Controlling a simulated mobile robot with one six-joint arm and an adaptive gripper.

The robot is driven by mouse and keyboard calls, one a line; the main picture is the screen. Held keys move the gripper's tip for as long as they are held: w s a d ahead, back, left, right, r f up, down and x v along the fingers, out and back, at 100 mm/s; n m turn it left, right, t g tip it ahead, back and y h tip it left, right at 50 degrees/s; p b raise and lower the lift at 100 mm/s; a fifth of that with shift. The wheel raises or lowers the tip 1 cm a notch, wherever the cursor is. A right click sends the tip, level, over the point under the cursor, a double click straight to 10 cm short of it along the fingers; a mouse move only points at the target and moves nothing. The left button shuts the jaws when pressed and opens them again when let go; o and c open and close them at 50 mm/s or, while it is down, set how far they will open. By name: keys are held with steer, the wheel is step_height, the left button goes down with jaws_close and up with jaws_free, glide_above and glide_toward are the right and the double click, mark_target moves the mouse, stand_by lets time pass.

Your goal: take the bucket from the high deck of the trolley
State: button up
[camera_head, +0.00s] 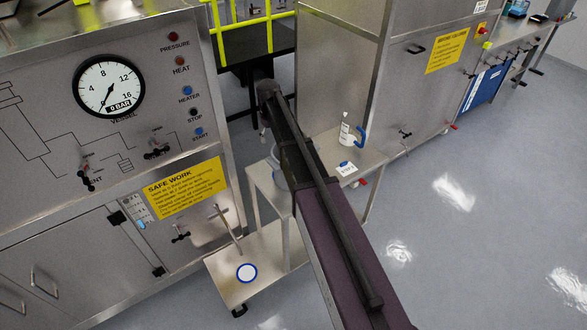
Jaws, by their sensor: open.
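The trolley stands between the control panel and a steel cabinet. Its high deck (371,160) is partly covered by my arm. A pale blue-grey rounded thing, probably the bucket (277,178), shows at the left edge of my arm on this deck. Most of it is hidden, so I cannot see its rim or handle. My arm runs from the lower right up across the trolley. My gripper cannot be made out, and its place relative to the bucket is hidden.
A white bottle with a blue handle (347,135) and a small white label (346,168) are on the high deck. A white, blue-rimmed disc (247,272) lies on the low deck (222,268). The control panel (60,190) is close left. Open floor (480,230) lies right.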

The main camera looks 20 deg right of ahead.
steer(key=b, duration=0.8)
glide_above(273, 162)
steer(key=shift+s+f, duration=0.15)
steer(key=shift+f, duration=1.95)
steer(key=shift+s+f, duration=0.1)
steer(key=shift+f, duration=1.95)
steer(key=shift+f, duration=0.15)
steer(key=shift+w+f+b, duration=0.15)
steer(key=shift+f+b, duration=2.3)
steer(key=shift+b, duration=0.15)
jaws_close()
